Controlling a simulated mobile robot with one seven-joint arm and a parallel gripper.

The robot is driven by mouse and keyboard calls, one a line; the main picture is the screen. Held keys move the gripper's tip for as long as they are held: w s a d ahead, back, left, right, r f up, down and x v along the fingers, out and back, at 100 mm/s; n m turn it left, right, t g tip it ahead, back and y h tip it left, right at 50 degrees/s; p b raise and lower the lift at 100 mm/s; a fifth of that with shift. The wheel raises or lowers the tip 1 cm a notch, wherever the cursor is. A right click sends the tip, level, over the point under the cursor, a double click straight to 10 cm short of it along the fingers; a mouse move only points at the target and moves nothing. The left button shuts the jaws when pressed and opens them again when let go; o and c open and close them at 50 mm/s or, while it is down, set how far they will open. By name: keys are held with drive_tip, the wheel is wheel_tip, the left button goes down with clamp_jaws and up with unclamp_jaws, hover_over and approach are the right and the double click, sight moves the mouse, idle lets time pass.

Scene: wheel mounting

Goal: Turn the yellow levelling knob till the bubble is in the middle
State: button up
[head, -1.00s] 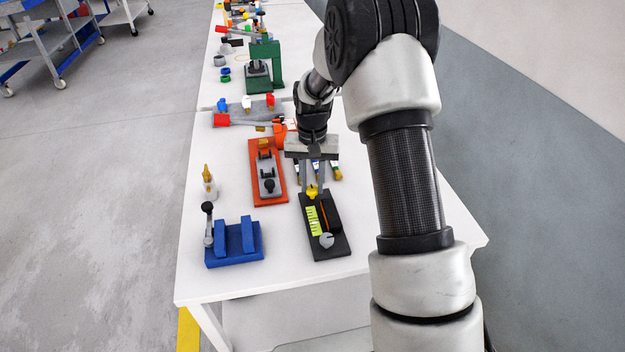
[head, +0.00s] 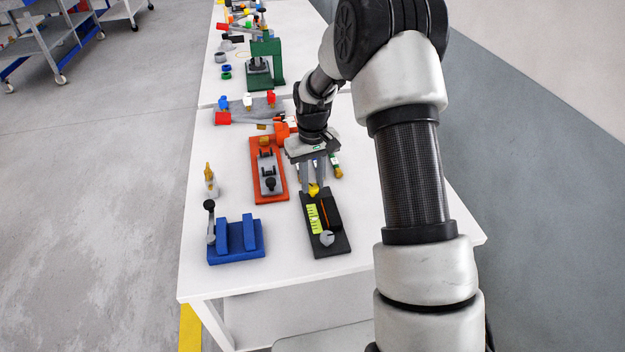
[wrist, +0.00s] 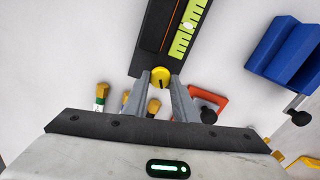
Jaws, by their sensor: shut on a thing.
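The yellow levelling knob (head: 314,190) sits at the far end of a black level base (head: 335,243). In the wrist view the knob (wrist: 160,77) is between the two fingertips of my gripper (wrist: 160,82), which is shut on it. My gripper in the head view (head: 314,187) reaches down to the knob from above. The yellow-green vial (head: 314,220) with dark marks lies along the base. In the wrist view, a pale spot that looks like the bubble (wrist: 188,26) is around the middle of the visible vial; the vial's upper end meets the frame edge.
A blue block fixture (head: 236,242) stands left of the base, and an orange plate with a clamp (head: 267,186) behind left. Several small brushes or bottles lie just behind my gripper. White table (head: 280,275) is clear in front.

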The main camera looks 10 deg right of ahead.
sight(312, 186)
drive_tip(key=o, duration=1)
drive_tip(key=shift+o, duration=0.2)
drive_tip(key=shift+r, duration=0.1)
wheel_tip(312, 186, up, 17)
drive_tip(key=p, duration=0.2)
drive_tip(key=shift+r, duration=0.15)
